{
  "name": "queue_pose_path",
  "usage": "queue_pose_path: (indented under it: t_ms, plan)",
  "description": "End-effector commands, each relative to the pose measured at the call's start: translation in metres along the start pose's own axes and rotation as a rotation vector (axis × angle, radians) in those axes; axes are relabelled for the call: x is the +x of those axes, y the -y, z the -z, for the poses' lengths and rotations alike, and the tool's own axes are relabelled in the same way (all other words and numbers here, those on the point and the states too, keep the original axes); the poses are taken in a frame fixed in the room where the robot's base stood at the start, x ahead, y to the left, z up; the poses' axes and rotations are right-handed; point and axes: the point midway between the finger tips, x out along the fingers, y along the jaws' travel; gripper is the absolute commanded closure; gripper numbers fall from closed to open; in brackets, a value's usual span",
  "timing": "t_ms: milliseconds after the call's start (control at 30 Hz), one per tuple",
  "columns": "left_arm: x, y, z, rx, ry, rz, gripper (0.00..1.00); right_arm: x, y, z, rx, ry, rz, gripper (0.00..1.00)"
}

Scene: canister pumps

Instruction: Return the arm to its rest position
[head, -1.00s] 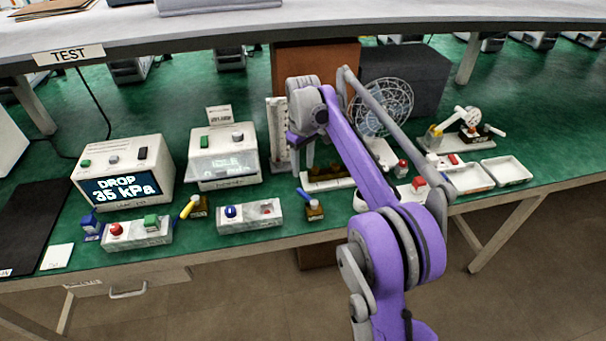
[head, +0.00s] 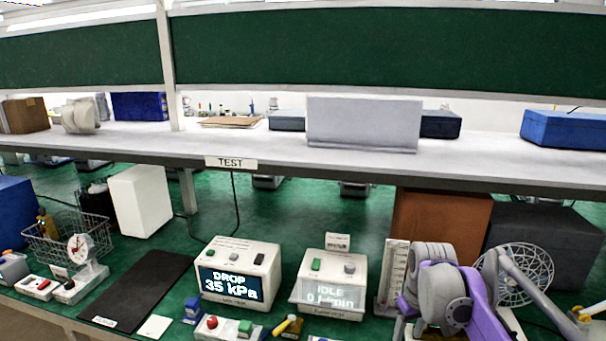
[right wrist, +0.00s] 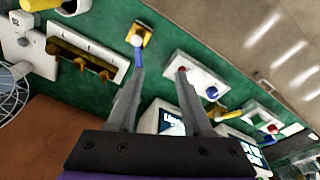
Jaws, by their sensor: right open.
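My right arm (head: 478,305) reaches in from the lower right of the head view, purple and grey, over the green bench. Its wrist stands in front of the white vertical gauge (head: 392,275); the fingers are mostly cut off at the bottom edge. In the right wrist view my right gripper (right wrist: 160,68) is open, with nothing between its fingers. A brass valve with a blue lever (right wrist: 138,40) shows just beyond the left fingertip; I cannot tell how far away it is. A white switch block (right wrist: 200,80) shows beyond the right finger. My left gripper is not in view.
A wire fan guard (head: 520,272), an orange-brown box (head: 440,220) and a dark box (head: 545,245) stand near the arm. A shelf (head: 270,150) runs above the bench. A black mat (head: 140,290) lies left.

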Motion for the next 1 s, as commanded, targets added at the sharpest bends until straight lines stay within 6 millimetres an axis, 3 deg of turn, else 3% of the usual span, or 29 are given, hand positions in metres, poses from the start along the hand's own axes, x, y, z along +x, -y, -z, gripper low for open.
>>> queue_pose_path:
  t_ms: [100,267,400,600,800,1000]
  plan:
    - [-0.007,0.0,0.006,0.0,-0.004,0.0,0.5,-0.012,0.028,-0.039,0.037,-0.061,-0.015,0.5]
    - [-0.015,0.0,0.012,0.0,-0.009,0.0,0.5,-0.012,0.06,-0.095,0.093,-0.145,-0.028,0.5]
    - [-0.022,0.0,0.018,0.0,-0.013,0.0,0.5,0.0,0.086,-0.146,0.14,-0.22,-0.032,0.5]
    - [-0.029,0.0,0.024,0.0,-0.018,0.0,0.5,0.027,0.111,-0.204,0.195,-0.305,-0.027,0.5]
    - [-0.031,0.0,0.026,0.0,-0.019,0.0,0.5,0.042,0.12,-0.227,0.219,-0.341,-0.022,0.5]
    - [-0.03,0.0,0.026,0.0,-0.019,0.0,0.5,0.043,0.121,-0.228,0.222,-0.343,-0.021,0.5]
